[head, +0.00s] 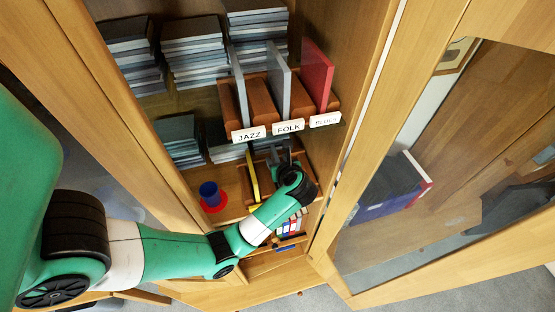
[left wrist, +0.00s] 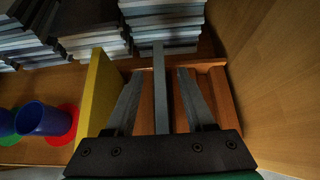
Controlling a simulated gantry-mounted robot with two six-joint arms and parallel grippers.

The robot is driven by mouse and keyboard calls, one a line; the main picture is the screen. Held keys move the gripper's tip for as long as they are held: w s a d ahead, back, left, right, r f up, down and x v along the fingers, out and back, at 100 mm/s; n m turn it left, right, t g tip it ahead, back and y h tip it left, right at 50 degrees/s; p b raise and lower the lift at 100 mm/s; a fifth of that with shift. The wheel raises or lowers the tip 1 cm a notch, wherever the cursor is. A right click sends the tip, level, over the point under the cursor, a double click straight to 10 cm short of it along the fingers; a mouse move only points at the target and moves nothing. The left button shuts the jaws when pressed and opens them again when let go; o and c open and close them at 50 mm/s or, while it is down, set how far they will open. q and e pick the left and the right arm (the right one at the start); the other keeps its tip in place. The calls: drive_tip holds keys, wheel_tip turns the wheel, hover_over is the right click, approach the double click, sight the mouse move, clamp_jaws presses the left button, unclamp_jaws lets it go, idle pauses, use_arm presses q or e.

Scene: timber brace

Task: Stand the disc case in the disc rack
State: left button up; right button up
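The wooden disc rack (left wrist: 218,105) stands on the lower shelf of the cabinet, and part of it shows behind my arm in the head view. A grey disc case (left wrist: 160,85) stands upright in the rack, seen edge-on. A yellow case (left wrist: 95,95) stands upright at its left; it also shows in the head view (head: 252,180). My left gripper (left wrist: 161,75) reaches in over the rack, its fingers apart on either side of the grey case, with a visible gap at each side. The case's lower edge is hidden. My right gripper is not in view.
A blue cup (head: 209,191) on a red coaster (head: 215,206) stands left of the rack. Stacks of cases (head: 180,138) lie behind. The shelf above holds upright cases in slots labelled JAZZ (head: 249,134), FOLK and BLUES. The cabinet wall (left wrist: 262,70) is close on the right.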

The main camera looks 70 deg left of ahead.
use_arm(q)
drive_tip(key=b+v, duration=0.1)
drive_tip(key=v, duration=1)
drive_tip(key=shift+d+r, duration=0.15)
drive_tip(key=shift+d, duration=0.1)
idle(0.3)
